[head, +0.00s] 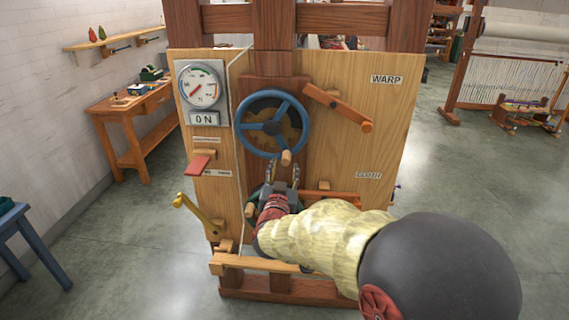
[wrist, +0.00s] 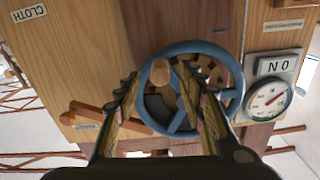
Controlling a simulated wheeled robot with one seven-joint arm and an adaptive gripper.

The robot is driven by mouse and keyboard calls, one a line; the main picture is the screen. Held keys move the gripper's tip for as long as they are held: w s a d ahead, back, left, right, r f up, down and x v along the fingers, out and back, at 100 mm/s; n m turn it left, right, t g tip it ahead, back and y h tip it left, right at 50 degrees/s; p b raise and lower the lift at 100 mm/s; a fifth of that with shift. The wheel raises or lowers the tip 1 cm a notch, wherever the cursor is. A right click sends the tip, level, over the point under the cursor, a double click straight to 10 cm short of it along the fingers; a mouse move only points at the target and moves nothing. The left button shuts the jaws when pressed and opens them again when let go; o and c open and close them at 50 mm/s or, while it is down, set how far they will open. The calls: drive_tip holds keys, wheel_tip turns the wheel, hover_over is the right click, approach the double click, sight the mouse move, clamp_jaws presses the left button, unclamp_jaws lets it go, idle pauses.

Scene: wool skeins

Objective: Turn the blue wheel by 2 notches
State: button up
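The blue wheel (head: 272,124) is mounted upright on the wooden panel, with a light wooden knob (head: 286,157) at its bottom rim in the head view. The wheel also shows in the wrist view (wrist: 172,126), where its knob (wrist: 160,71) lies between and beyond my fingertips. My gripper (head: 282,172) is just below the wheel in the head view. In the wrist view my gripper (wrist: 166,84) has its two fingers spread apart, with nothing visibly held. I cannot tell whether a finger touches the wheel.
A dial (head: 200,85) above an ON sign is left of the wheel. A red lever (head: 198,164) and a yellow crank (head: 200,216) are below it. A wooden lever (head: 338,107) near the WARP label is right of the wheel. An orange bar (head: 335,197) is low, beside my arm.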

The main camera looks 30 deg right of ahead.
sight(285, 164)
drive_tip(key=shift+b+x, duration=0.6)
drive_tip(key=shift+x, duration=2.1)
drive_tip(key=c, duration=0.3)
clamp_jaws()
